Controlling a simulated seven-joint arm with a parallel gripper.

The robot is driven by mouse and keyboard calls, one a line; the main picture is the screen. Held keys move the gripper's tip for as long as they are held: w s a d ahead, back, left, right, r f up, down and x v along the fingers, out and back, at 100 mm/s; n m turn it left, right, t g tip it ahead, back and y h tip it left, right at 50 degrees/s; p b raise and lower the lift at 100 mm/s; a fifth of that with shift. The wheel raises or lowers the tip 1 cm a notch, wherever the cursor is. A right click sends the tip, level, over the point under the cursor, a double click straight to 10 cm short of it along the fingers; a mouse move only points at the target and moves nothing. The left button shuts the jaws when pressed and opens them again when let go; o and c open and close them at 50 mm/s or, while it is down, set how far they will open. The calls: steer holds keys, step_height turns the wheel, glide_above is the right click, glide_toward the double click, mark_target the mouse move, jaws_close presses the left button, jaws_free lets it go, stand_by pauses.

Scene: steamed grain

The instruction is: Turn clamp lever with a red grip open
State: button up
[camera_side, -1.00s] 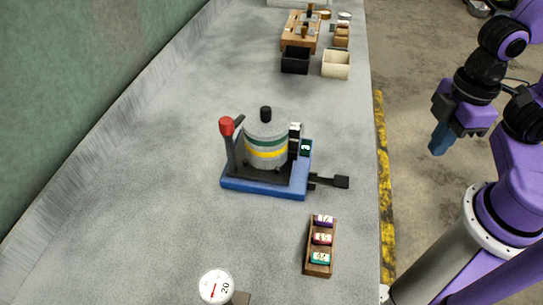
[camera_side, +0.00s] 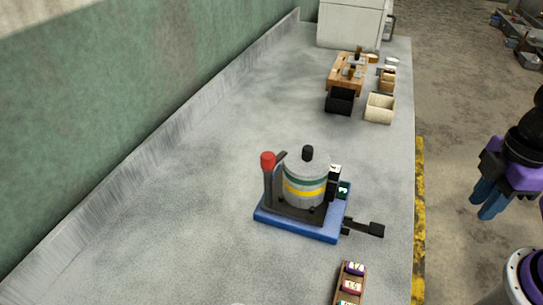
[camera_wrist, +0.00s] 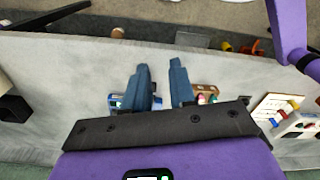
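The clamp lever with a red grip (camera_side: 267,161) stands roughly upright on a blue base (camera_side: 290,226) at mid-bench in the side view. A grey canister (camera_side: 305,184) with green and yellow bands and a black knob stands on the base, right of the lever. My gripper (camera_side: 481,208) is off the bench's right edge, well apart from the lever and holding nothing. In the wrist view my gripper (camera_wrist: 159,66) shows two blue fingers spread apart. A small part of a blue item shows behind the left finger there; the red grip cannot be made out.
A black pedal-like piece (camera_side: 366,228) juts right from the base. A wooden rack (camera_side: 350,283) with coloured blocks lies in front. A black bin (camera_side: 340,101), a cream bin (camera_side: 380,108) and a wooden stand (camera_side: 347,70) are at the back. The bench left of the lever is clear.

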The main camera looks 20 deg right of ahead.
steer(key=o, duration=0.4)
steer(key=shift+w+a+m, duration=0.2)
steer(key=shift+m, duration=0.1)
steer(key=shift+o, duration=0.2)
step_height(320, 180, up, 11)
steer(key=m+t+y, duration=0.1)
steer(key=m+y, duration=0.7)
steer(key=m, duration=2.4)
glide_above(268, 155)
steer(key=s+d, duration=0.2)
steer(key=d, duration=1)
steer(key=x, duration=1.7)
steer(key=shift+w+a+f, duration=0.1)
steer(key=shift+w+a, duration=0.05)
steer(key=shift+a, duration=0.2)
steer(key=c, duration=1)
